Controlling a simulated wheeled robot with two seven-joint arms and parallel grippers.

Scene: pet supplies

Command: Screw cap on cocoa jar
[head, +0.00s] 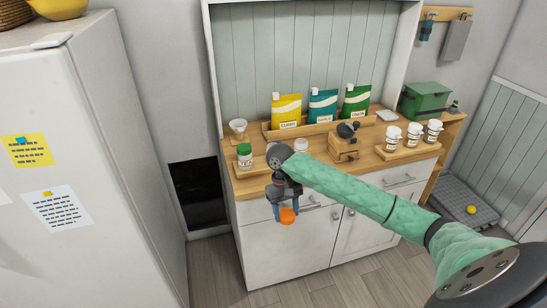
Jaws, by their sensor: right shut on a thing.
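My right gripper (287,208) is shut on an orange cap (288,216), held in front of the cabinet's upper front. A jar with a green lid (244,155) stands on the counter left of my arm. A pale jar (300,145) shows just behind my arm, partly hidden by it. I cannot read a label on either, so I cannot tell which is the cocoa jar. My left gripper is not in view.
Yellow (286,111), teal (322,106) and green (356,101) pouches stand at the back of the counter. A wooden grinder (344,147) and a tray (408,151) of three white containers are to the right. A fridge (75,150) stands left.

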